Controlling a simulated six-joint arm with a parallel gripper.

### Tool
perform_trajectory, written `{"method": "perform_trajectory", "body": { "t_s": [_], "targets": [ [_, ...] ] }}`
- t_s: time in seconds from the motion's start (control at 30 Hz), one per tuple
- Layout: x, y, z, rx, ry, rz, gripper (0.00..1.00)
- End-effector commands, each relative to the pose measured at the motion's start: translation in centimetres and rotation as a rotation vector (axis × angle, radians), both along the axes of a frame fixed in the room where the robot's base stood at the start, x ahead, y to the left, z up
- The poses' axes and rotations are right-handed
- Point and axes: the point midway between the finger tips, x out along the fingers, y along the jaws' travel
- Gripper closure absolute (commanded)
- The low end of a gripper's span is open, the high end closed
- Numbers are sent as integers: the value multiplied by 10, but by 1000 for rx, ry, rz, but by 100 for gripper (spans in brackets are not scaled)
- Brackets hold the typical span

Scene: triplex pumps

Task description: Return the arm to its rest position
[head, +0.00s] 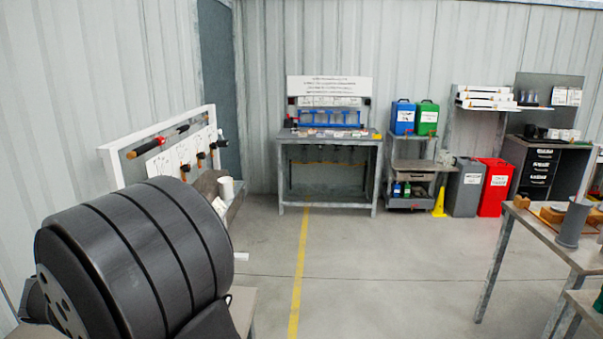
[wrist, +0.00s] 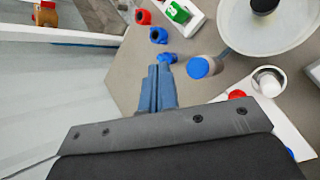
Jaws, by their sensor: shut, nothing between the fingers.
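My gripper (wrist: 158,68) shows in the wrist view. Its two blue-grey fingers are together, with nothing seen between them. They point over a grey-brown work surface (wrist: 127,65) with small parts on it. A grey cylinder with a blue top (wrist: 198,67) is just right of the fingertips. A small blue part (wrist: 167,58) appears close to the tips; whether they touch it I cannot tell. My gripper is not seen in the head view.
The wrist view also shows a blue ring (wrist: 158,35), a red part (wrist: 143,17), a green part (wrist: 178,12) and a pale round dish (wrist: 285,38). In the head view, a workbench (head: 328,139) stands at the back wall and a table (head: 540,232) at the right. Floor between is clear.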

Motion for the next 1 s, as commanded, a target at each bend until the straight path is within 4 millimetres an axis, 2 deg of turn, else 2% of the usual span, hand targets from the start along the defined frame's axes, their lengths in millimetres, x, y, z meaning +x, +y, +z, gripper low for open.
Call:
{"method": "perform_trajectory", "body": {
  "t_s": [0.1, 0.43, 0.47, 0.5, 0.77, 0.8, 0.9, 1.0],
  "targets": [
    [0, 0, 26, 4, -2, -1, 100],
    [0, -1, -46, -8, 2, -1, 100],
    [0, 0, -44, -2, 0, -1, 100],
    [0, 1, -30, 3, -2, -1, 100],
    [0, 0, 23, 4, -2, -1, 100],
    [0, 0, 22, -3, 1, -1, 100],
    [0, 0, -1, -7, 1, 0, 100],
    [0, -1, -14, -5, 2, 0, 100]
  ]
}}
